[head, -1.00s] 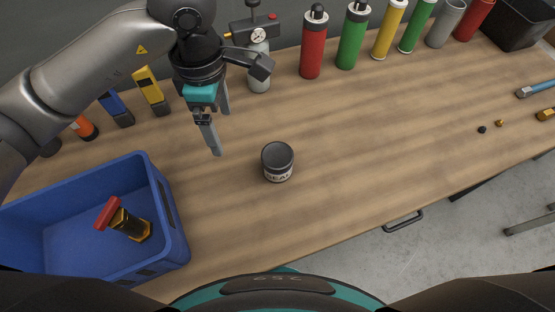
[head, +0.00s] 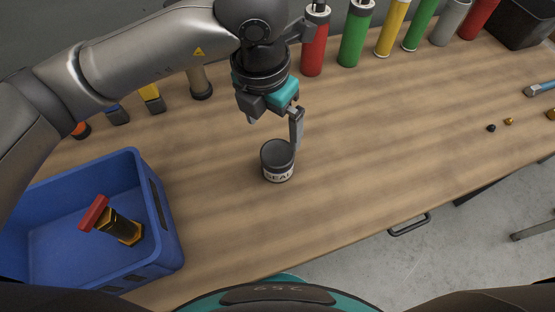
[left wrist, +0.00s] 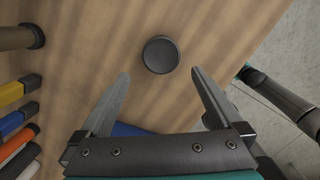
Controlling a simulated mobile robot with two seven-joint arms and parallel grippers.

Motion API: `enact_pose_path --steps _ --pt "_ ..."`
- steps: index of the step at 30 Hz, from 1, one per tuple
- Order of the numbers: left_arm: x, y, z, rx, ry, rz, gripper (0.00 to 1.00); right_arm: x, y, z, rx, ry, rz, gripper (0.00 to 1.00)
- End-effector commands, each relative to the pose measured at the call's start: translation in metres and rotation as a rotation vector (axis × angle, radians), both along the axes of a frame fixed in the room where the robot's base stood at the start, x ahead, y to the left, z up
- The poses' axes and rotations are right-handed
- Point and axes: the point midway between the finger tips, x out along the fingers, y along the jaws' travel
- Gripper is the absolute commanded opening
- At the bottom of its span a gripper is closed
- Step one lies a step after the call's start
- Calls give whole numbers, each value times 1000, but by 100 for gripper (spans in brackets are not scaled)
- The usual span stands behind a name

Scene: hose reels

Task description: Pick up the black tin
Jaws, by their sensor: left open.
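The black tin (head: 278,160), short and round with a dark lid and a pale label, stands upright on the wooden workbench. My left gripper (head: 274,128) is open and empty, above and just behind the tin in the head view, with one finger overlapping its far right edge. In the left wrist view the tin's lid (left wrist: 160,55) shows beyond the fingertips, about midway between the spread fingers of the left gripper (left wrist: 160,80). I cannot tell whether a finger touches the tin. My right gripper is not in view.
A blue crate (head: 163,215) holding a red-and-amber item (head: 118,224) stands at the bench's left front. Red (head: 315,45), green (head: 354,38) and other coloured cylinders line the back. Small fittings (head: 491,128) lie at the right. The bench right of the tin is clear.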

Motion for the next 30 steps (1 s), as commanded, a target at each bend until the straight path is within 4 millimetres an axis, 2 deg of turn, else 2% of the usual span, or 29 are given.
enact_pose_path --steps 3,9,12,17,25,30 --pt "1 -1 -28 3 6 1 100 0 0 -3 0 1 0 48" --pt "6 -4 -67 2 4 0 100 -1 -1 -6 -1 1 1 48" --pt "7 -5 -78 1 3 -2 100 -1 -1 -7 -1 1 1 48" --pt "8 -6 -86 1 1 -2 100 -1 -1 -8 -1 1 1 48" --pt "9 -10 -125 1 3 -1 100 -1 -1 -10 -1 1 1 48" --pt "11 -11 -135 0 1 -3 100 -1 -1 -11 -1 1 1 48"
